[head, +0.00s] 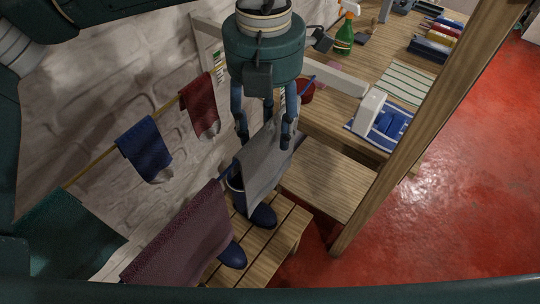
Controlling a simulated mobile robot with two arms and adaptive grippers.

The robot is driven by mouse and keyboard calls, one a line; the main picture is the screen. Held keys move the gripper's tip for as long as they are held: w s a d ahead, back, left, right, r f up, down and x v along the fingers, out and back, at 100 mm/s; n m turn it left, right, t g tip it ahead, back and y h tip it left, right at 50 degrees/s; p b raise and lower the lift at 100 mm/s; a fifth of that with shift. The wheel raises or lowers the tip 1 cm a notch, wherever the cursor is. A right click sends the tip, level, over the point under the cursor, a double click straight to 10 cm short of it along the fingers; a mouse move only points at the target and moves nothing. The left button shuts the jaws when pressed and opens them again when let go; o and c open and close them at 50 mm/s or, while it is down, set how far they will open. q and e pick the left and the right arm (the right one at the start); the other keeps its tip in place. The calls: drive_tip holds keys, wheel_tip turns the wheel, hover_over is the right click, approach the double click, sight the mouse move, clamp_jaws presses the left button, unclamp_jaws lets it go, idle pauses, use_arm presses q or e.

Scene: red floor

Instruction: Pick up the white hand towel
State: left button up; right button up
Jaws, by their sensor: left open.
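The white hand towel (268,171), greyish in this light, hangs draped in the middle of the head view, above a slatted wooden bench. My left gripper (265,136) comes down from the top, open, with its fingers at either side of the towel's upper part. I cannot tell whether the fingers touch the cloth. The towel's upper edge is partly hidden by the gripper. My right gripper is not in view.
Dark blue boots (263,217) stand on the slatted bench (288,229), close to the towel. A wooden post (420,110) rises at right.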

use_arm(q)
clamp_jaws()
drive_tip(key=shift+r, duration=0.1)
drive_tip(key=shift+d+r+p, duration=0.1)
drive_tip(key=shift+r+p, duration=0.25)
drive_tip(key=shift+r, duration=0.2)
wheel_tip(320, 180, up, 11)
drive_tip(key=p, duration=0.6)
drive_tip(key=s+d+b, duration=0.2)
drive_tip(key=s+d, duration=0.6)
drive_tip(key=d, duration=0.3)
drive_tip(key=shift+s+d+f, duration=0.15)
drive_tip(key=shift+s+d, duration=0.15)
drive_tip(key=shift+d, duration=0.05)
